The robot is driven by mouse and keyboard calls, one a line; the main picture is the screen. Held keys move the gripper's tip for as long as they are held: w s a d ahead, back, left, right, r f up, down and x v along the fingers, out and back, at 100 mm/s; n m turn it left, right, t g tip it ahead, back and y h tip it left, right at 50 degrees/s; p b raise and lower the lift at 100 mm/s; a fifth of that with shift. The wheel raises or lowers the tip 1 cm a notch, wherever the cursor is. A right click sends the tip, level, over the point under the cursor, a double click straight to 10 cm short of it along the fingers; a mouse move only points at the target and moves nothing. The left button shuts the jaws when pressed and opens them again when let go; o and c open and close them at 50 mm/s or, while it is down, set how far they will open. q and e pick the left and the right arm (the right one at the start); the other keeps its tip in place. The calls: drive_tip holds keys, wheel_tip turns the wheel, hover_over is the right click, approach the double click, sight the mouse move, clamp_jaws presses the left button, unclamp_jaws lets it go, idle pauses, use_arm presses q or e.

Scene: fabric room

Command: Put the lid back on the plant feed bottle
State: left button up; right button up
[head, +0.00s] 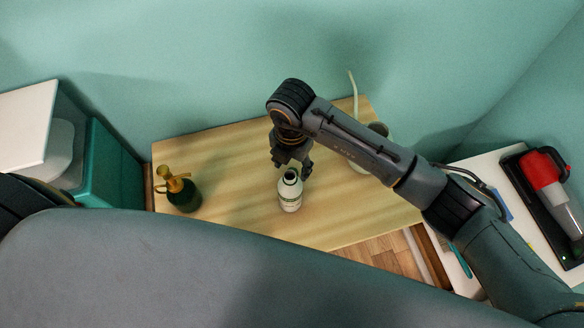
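The plant feed bottle (290,196), white with dark print, stands upright on the wooden table near its front edge. Its top looks dark, and I cannot tell whether that is a bare opening or a lid. My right gripper (292,168) points down just above and behind the bottle's top. Its two fingers are spread to either side, and I see nothing held between them. I cannot make out a separate lid on the table; the arm covers part of the right side. My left gripper is out of the picture.
A dark green spray bottle with a brass top (181,190) stands at the table's left. The table's left-middle is clear.

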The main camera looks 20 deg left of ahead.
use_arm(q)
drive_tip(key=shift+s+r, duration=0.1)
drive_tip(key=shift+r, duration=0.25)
use_arm(e)
drive_tip(key=shift+f, duration=1.15)
drive_tip(key=c, duration=0.8)
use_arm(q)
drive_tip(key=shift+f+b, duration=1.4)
use_arm(e)
drive_tip(key=shift+r, duration=5.05)
